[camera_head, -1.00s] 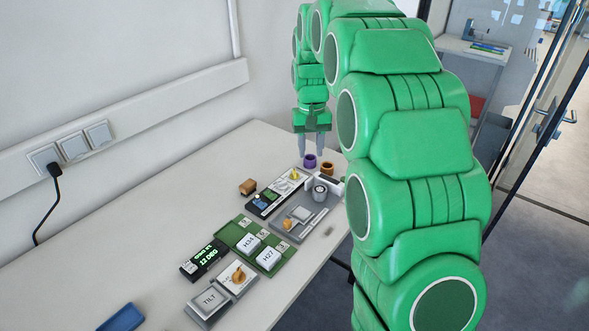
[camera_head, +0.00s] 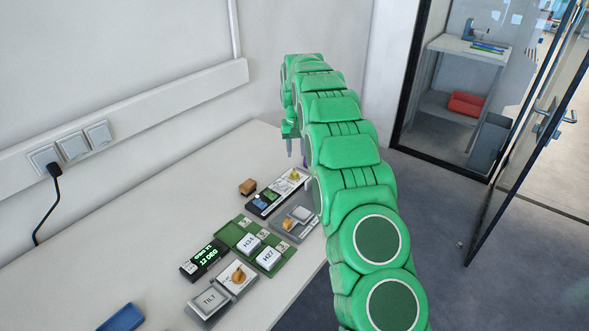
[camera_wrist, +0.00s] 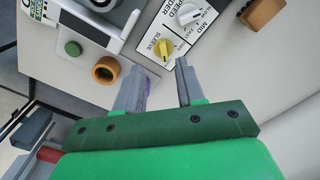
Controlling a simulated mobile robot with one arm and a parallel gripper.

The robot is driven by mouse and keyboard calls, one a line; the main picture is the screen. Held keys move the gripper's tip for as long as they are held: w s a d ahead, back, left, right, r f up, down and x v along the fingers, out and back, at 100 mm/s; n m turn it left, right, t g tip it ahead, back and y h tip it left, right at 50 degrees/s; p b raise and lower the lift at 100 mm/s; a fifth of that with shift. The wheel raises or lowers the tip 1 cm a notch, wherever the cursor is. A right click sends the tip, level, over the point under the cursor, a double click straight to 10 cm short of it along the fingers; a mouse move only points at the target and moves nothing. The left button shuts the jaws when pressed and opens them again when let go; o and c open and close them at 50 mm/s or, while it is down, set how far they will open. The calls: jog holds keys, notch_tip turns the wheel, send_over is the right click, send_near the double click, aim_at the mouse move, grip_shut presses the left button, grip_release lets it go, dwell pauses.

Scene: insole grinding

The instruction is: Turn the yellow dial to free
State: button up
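The yellow dial (camera_wrist: 163,48) sits on a white panel (camera_wrist: 190,40) with printed words, near a white dial (camera_wrist: 187,13), in the wrist view. In the head view the yellow dial (camera_head: 295,175) is at the far end of a black-edged panel. My gripper (camera_wrist: 160,78) is open, its two fingertips apart with the dial just beyond the gap, not between them. In the head view my gripper (camera_head: 290,150) is above the far part of the table, partly hidden by my arm.
A brown block (camera_head: 247,187) stands beside the panel. Grey and green consoles lie nearer. The table's left side is mostly clear.

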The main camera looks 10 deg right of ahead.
aim_at(295, 171)
jog(key=shift+w+a+f, duration=0.1)
jog(key=shift+w+f, duration=0.9)
jog(key=shift+f, duration=4.05)
grip_shut()
